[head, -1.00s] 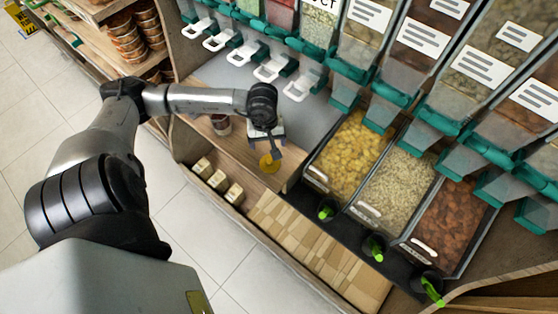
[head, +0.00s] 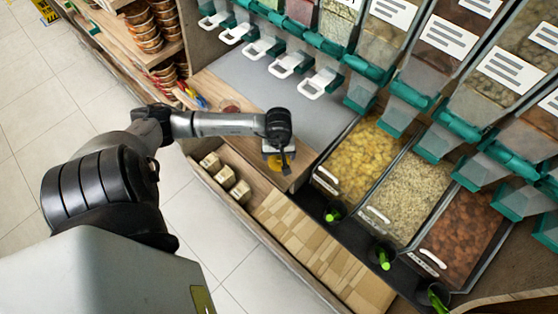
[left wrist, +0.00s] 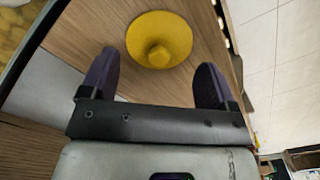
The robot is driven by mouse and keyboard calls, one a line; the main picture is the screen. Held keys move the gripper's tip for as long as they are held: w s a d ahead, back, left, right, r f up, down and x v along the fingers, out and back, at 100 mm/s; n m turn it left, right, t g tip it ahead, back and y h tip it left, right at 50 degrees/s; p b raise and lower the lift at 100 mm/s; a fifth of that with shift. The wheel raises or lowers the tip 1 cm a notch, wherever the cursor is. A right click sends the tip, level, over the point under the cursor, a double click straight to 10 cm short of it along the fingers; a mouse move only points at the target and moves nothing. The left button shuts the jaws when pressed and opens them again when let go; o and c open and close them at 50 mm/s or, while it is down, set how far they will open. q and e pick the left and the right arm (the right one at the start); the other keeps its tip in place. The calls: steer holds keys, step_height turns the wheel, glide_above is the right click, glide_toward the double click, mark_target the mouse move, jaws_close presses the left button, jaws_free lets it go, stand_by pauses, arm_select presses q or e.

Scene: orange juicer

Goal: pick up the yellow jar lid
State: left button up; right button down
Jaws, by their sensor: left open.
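The yellow jar lid (left wrist: 160,40) is round with a knob in its middle. It lies on the wooden counter (left wrist: 92,26) near the counter's front edge. My left gripper (left wrist: 155,82) is open and empty, with its two dark fingers spread. In the left wrist view the lid shows just beyond and between the fingertips, not held. In the head view my left gripper (head: 278,160) is over the lid (head: 276,162) and covers part of it. The height of the fingers above the lid is hard to tell. My right gripper is out of view.
A glass jar (head: 230,106) stands behind my left arm, partly hidden. Bins of yellow pieces (head: 362,160), pale nuts (head: 415,190) and brown nuts (head: 462,235) are on the right. Small boxes (head: 225,178) sit in a lower tray in front. Dispensers with white handles (head: 290,64) stand behind.

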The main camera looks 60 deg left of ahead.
mark_target(278, 158)
arm_select(q)
steer(key=shift+f, duration=1.35)
steer(key=shift+c, duration=0.5)
steer(key=c, duration=0.7)
steer(key=shift+f, duration=0.1)
steer(key=c, duration=0.4)
